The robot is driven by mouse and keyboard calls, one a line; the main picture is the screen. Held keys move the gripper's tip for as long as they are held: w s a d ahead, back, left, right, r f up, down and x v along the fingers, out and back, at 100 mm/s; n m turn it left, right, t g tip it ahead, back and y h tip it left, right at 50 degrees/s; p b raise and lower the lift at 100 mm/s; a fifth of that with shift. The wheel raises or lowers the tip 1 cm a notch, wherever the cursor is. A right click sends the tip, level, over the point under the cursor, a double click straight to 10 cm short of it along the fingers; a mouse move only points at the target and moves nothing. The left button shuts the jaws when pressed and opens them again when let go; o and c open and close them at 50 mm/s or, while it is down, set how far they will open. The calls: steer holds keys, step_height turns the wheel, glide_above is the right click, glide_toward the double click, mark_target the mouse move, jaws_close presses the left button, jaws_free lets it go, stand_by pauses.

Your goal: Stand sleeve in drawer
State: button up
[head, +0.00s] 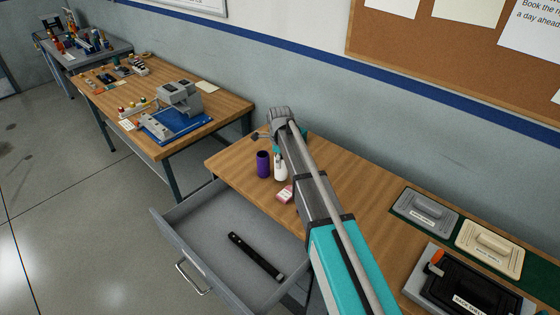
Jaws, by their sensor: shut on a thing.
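A purple open-topped cylinder (263,164), which looks like the sleeve, is upright at the left part of the near wooden bench. A small white bottle-like thing (280,168) is just to its right. The grey drawer (174,217) is pulled out below the bench's left end. A long black bar-like thing (256,256) lies on its floor, with bare floor to its left. My arm reaches across the bench from the lower right. Its far end is close above the purple cylinder and the white thing.
A grey block (425,212), a cream block (489,248) and a black device (468,289) are at the right. Another bench (215,105) with a blue-based fixture (175,125) stands farther left.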

steer(key=s+d+r+p, duration=0.4)
steer(key=s+r+p, duration=0.6)
steer(key=s, duration=0.3)
steer(key=shift+d+r, duration=0.25)
steer(key=shift+d, duration=0.15)
steer(key=shift+f, duration=0.1)
step_height(320, 180, down, 8)
steer(key=b, duration=0.8)
steer(key=shift+d, duration=0.15)
stand_by(0.4)
